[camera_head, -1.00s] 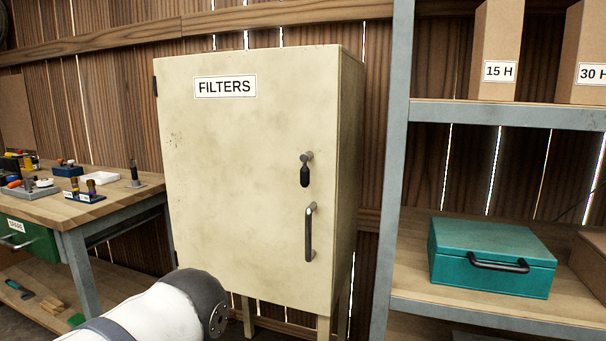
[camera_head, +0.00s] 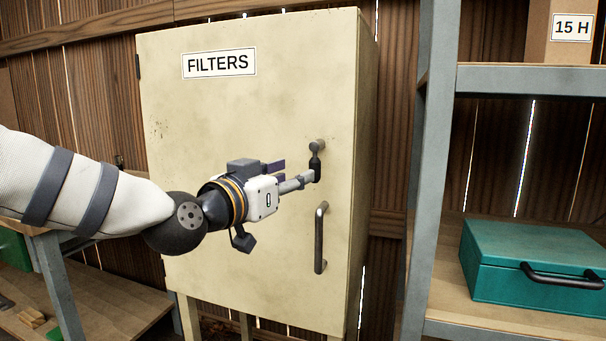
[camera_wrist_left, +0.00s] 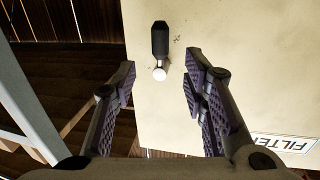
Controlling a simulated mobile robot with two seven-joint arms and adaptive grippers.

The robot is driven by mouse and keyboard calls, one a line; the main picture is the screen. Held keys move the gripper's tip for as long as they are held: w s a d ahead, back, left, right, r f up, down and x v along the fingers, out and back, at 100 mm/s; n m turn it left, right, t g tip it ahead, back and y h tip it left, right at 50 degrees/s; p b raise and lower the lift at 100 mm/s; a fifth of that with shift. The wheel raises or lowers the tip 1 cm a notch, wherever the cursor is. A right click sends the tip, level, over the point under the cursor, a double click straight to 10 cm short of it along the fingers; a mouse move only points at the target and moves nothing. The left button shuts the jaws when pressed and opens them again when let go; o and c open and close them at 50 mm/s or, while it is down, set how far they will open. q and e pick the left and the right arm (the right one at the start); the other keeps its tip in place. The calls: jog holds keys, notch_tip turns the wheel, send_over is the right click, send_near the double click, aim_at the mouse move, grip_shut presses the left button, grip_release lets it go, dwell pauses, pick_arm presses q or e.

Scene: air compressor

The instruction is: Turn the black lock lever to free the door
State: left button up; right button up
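The black lock lever (camera_head: 315,168) hangs straight down from its grey pivot on the cream cabinet door (camera_head: 220,125), which is shut. My left gripper (camera_head: 296,172) is at the door front, level with the lever and just to its left, with its fingertips close to it. In the left wrist view the lever (camera_wrist_left: 160,40) shows ahead, lined up with the gap between the two spread fingers (camera_wrist_left: 161,75). The fingers are open with nothing held. I cannot tell whether one touches the lever. My right gripper is not in view.
A black bar handle (camera_head: 320,238) is on the door below the lever. A grey metal shelf (camera_head: 428,170) stands to the right of the cabinet with a teal case (camera_head: 530,265) on it. A wooden workbench (camera_head: 110,300) is at the lower left, partly behind my arm.

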aim_at(312, 168)
pick_arm(q)
jog(key=x, duration=0.8)
jog(key=shift+f, duration=0.2)
grip_shut()
